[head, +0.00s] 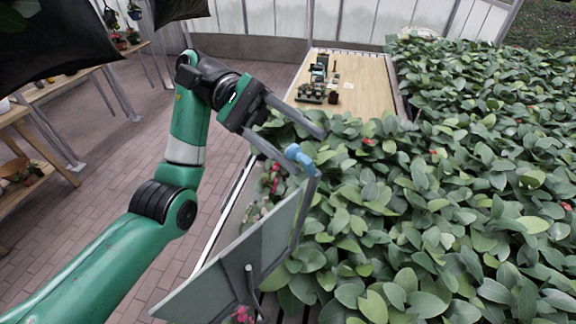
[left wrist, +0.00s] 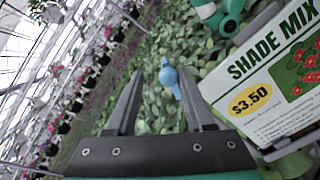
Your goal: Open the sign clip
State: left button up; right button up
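The sign clip is a small light-blue piece (head: 300,158) at the top corner of a tilted grey-green sign panel (head: 272,240). It also shows in the left wrist view (left wrist: 168,76). There the sign's white face (left wrist: 280,70) reads "SHADE MIX" and "$3.50", to the right of the gripper. My left gripper (head: 310,152) is open, with its two fingers spread on either side of the clip. In the left wrist view the clip appears between the fingertips (left wrist: 161,72), nearer the right finger. I cannot tell whether a finger touches it. My right gripper is not in view.
Dense leafy plants (head: 450,190) fill the bench at right, close behind the clip. A wooden tabletop (head: 370,85) with small items (head: 318,88) stands at the back. Brick floor (head: 120,160) lies open at left, with wooden shelves (head: 40,150) beyond.

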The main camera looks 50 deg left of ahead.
pick_arm(q)
jog(key=shift+w+r+p, duration=0.3)
jog(key=shift+w+r, duration=0.1)
dwell(0.3)
jog(key=shift+s, duration=0.1)
